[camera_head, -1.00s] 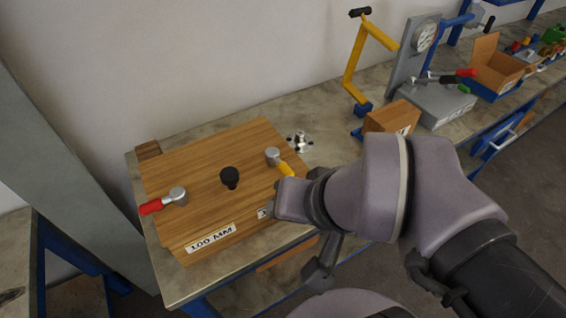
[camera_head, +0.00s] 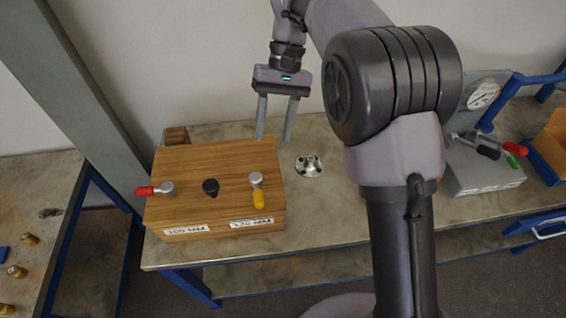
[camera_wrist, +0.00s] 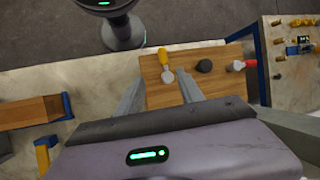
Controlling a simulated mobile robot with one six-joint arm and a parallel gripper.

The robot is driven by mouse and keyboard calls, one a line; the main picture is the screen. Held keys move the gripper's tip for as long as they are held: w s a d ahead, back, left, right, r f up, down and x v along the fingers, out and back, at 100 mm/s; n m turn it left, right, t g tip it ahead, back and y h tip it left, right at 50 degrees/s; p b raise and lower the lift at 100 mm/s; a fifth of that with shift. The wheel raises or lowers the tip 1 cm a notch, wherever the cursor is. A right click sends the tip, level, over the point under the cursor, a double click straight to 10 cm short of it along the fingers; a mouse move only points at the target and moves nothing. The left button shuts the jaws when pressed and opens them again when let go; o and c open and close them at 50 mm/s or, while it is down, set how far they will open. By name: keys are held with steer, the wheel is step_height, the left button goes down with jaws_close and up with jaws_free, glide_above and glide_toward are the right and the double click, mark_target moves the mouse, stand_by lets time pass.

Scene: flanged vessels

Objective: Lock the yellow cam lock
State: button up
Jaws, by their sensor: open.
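The yellow cam lock (camera_head: 258,198) is on the right part of the wooden box top (camera_head: 225,160). Its yellow handle points toward the box's front edge, and its grey round head is behind the handle. In the wrist view the yellow cam lock (camera_wrist: 163,58) shows above and between the fingers. My gripper (camera_head: 274,138) is open and empty, fingers pointing down, near the back right corner of the box, behind and apart from the cam lock. In the wrist view the gripper's fingers (camera_wrist: 160,85) are spread apart with nothing between them.
A red-handled cam lock (camera_head: 155,190) is at the box's left, and a black knob (camera_head: 211,187) is in the middle. A metal flanged fitting (camera_head: 309,166) stands on the bench right of the box. A grey gauge stand (camera_head: 483,175) is farther right.

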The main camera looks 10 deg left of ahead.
mark_target(260, 197)
steer(key=b+x, duration=0.2)
steer(key=x, duration=0.3)
steer(key=b+x, duration=0.3)
steer(key=x, duration=0.3)
steer(key=b+x, duration=0.2)
steer(key=x, duration=0.4)
steer(key=shift+s+a+b, duration=0.1)
steer(key=shift+a+b, duration=0.2)
steer(key=shift+b, duration=0.05)
steer(key=shift+c, duration=0.3)
jaws_close()
